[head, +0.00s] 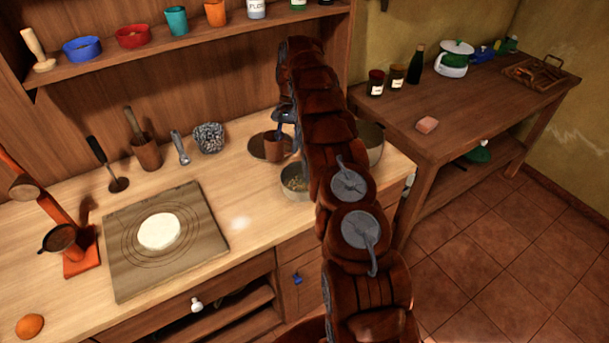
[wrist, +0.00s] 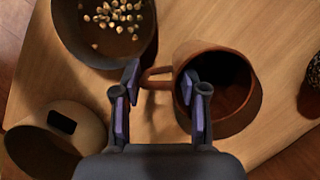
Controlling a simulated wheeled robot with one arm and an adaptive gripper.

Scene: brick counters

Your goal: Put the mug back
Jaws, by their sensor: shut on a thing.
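The reddish-brown mug (head: 273,147) is at the back of the counter, in front of a dark round disc (head: 257,150). In the wrist view the mug (wrist: 228,112) shows its dark inside, with its handle to the left. My gripper (head: 284,124) is at the mug's near side. In the wrist view my gripper (wrist: 161,84) is shut on the mug, with one finger at the rim and the other beyond the handle. I cannot tell whether the mug's base touches the surface below.
A metal bowl with pale pieces (head: 294,184) stands close to the mug; it also shows in the wrist view (wrist: 65,45). A larger pot (head: 372,142) is partly behind my arm. A shelf (head: 200,47) with bowls and cups runs above. A dough board (head: 200,262) lies left.

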